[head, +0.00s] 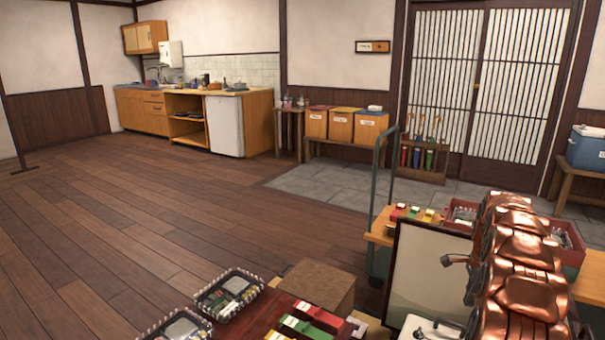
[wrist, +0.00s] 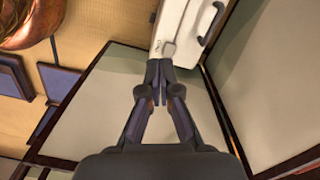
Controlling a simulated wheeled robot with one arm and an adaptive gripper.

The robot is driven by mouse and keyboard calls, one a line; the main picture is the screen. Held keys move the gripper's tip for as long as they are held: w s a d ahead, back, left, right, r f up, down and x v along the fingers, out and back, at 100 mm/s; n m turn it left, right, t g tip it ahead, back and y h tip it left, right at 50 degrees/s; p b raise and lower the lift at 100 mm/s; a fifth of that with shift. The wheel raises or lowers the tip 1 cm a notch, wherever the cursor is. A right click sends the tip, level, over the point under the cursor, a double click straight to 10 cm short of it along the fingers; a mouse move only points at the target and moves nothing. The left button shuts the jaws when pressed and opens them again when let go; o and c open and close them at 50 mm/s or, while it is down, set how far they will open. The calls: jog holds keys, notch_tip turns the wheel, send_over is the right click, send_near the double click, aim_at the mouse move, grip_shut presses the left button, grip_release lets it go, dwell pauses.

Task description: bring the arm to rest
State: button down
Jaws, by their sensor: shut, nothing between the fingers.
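My gripper (wrist: 160,78) shows in the wrist view. Its two dark fingers meet at the tips, shut with nothing between them. The fingertips appear just in front of a white case (wrist: 178,25) with a handle; I cannot tell whether they touch it. I do not make out my gripper in the head view.
Dark-framed pale panels (wrist: 100,95) lie around the gripper in the wrist view. Copper-coloured objects (head: 520,265) crowd the right foreground, near a framed panel (head: 432,262) and a cart handle (head: 378,190). Filled black trays (head: 228,293) stand front centre. The wooden floor (head: 130,210) at left is clear.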

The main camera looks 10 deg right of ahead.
jog(key=s+a+r+n+p, duration=0.3)
jog(key=a+r+n+p, duration=0.1)
jog(key=a+r, duration=0.5)
jog(key=s+a+r+n+p, duration=0.3)
jog(key=s+a+r+p, duration=0.15)
jog(key=a+r, duration=0.45)
jog(key=s+a+r+n+p, duration=0.3)
jog(key=a+r+n+p, duration=0.15)
jog(key=a+r, duration=0.35)
jog(key=s+a+r+n+p, duration=0.3)
jog(key=s+a+r+p, duration=0.1)
jog(key=s, duration=0.4)
jog(key=s+a+r+n+g+p, duration=0.1)
jog(key=s+a+r+n+p, duration=0.3)
jog(key=s, duration=0.5)
jog(key=s+a+r+n+p, duration=0.4)
jog(key=s+p, duration=0.3)
jog(key=s, duration=0.2)
jog(key=shift+s+a+r+g, duration=0.25)
jog(key=shift+a+r+g, duration=0.15)
jog(key=shift+a+r, duration=0.45)
jog(key=shift+f, duration=0.1)
